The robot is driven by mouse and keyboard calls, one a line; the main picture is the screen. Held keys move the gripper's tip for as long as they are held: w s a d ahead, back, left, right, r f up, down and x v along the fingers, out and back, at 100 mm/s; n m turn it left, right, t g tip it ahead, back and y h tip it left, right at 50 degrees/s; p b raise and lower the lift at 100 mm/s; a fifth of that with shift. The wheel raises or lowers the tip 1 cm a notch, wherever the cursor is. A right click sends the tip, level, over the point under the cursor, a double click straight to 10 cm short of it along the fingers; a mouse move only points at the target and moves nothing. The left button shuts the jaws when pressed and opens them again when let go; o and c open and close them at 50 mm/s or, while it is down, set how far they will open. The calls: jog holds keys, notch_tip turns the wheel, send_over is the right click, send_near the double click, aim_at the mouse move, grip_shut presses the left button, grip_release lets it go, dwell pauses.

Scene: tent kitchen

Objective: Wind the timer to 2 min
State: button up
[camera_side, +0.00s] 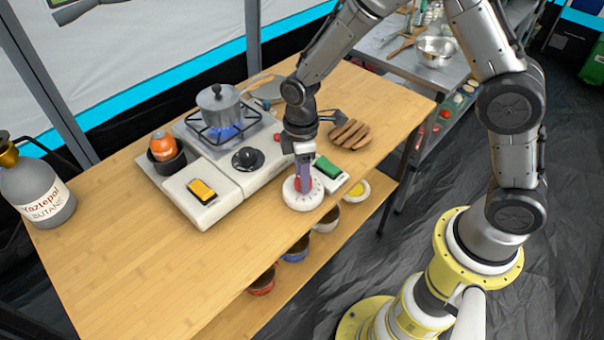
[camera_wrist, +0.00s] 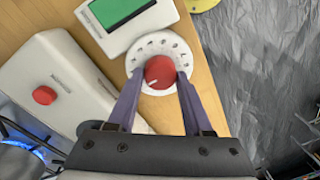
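The timer (camera_side: 302,197) is a round white dial with dark marks and a red knob, on the wooden table near its front edge. In the wrist view the white dial (camera_wrist: 168,43) surrounds the red knob (camera_wrist: 160,71). A pale pointer line on the knob points to the lower left. My gripper (camera_wrist: 159,80) is above the timer, with its two purple fingers on either side of the knob. The fingertips appear to touch the knob's sides. The side view shows my gripper (camera_side: 304,180) pointing down onto the timer. The dial's lower part is hidden by the fingers.
A white device with a green screen (camera_wrist: 117,10) stands right beside the timer. A stove (camera_side: 247,150) with a lit blue flame under a pot (camera_side: 218,104) is behind it. A gas bottle (camera_side: 38,193) stands at the left. The table's front left is clear.

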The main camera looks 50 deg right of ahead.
grip_shut()
jog(key=shift+m, duration=0.4)
jog(key=m, duration=0.4)
jog(key=shift+m, duration=0.4)
jog(key=shift+d+m, duration=0.1)
jog(key=shift+m, duration=2.1)
jog(key=o, duration=0.8)
grip_release()
